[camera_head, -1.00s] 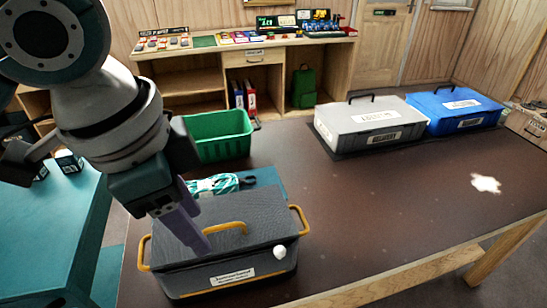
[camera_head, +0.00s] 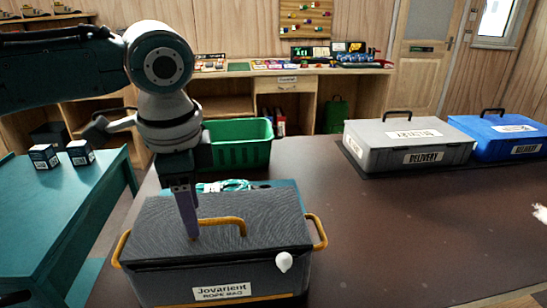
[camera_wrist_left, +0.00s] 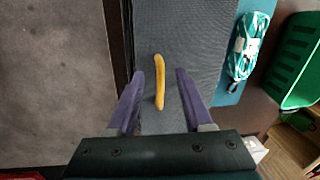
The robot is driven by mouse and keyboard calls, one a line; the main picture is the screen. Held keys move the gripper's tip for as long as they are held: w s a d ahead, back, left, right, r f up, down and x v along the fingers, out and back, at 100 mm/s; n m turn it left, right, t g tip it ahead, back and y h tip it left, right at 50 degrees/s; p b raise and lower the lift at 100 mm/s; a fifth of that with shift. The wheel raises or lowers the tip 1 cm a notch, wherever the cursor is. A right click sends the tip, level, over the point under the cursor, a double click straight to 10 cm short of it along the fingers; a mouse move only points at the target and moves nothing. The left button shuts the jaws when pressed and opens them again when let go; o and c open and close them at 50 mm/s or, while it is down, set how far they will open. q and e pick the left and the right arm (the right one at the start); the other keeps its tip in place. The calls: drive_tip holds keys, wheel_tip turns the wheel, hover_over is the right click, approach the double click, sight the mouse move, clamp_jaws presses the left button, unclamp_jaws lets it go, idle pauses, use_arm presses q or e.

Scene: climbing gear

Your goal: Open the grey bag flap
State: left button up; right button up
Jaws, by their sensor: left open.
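The grey rope bag (camera_head: 225,282) sits on the dark table with its grey flap (camera_head: 165,222) closed on top. A yellow handle (camera_head: 226,221) arches over the flap, and it also shows in the left wrist view (camera_wrist_left: 159,82). A white knob (camera_head: 284,262) is on the bag's front right. My left gripper (camera_head: 192,237) is open and points down over the flap at the handle's left end. In the left wrist view its two purple fingers stand on either side of the handle, with nothing gripped. Whether the fingertips touch the flap is unclear. My right gripper is out of view.
A green crate (camera_head: 237,150) and a teal coiled rope (camera_head: 226,186) are behind the bag. A grey delivery box (camera_head: 410,155) and a blue box (camera_head: 505,136) stand at the back right. The table's middle right is clear. A teal table (camera_head: 60,210) is at left.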

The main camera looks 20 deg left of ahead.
use_arm(q)
drive_tip(key=shift+w+a+f, duration=0.1)
drive_tip(key=shift+w+f, duration=0.1)
drive_tip(key=shift+f, duration=1.1)
clamp_jaws()
